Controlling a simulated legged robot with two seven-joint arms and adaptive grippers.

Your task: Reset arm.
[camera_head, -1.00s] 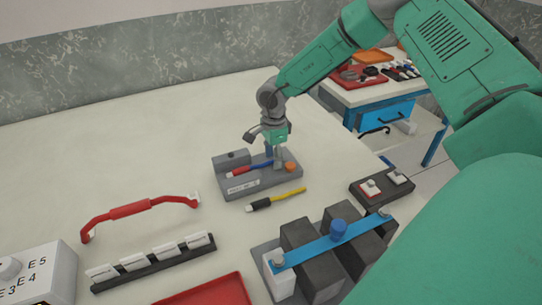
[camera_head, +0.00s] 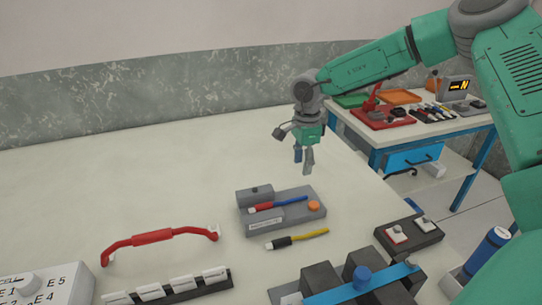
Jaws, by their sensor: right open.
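My right arm comes in from the right side of the head view. Its gripper (camera_head: 303,157) is open and empty, pointing down, in the air above and behind the grey block. The grey block (camera_head: 290,213) has a round orange button and a white label. A red and blue pen-like piece (camera_head: 278,204) lies on the grey block, clear of the gripper. A black and yellow pen-like piece (camera_head: 297,239) lies on the table in front of the block. My left gripper does not show.
A red handle (camera_head: 160,238) and a black rack of white cards (camera_head: 168,289) are at the front left. Black blocks under a blue bar (camera_head: 362,284) are at the front right. A side table (camera_head: 440,130) with trays stands behind right. The table's back left is clear.

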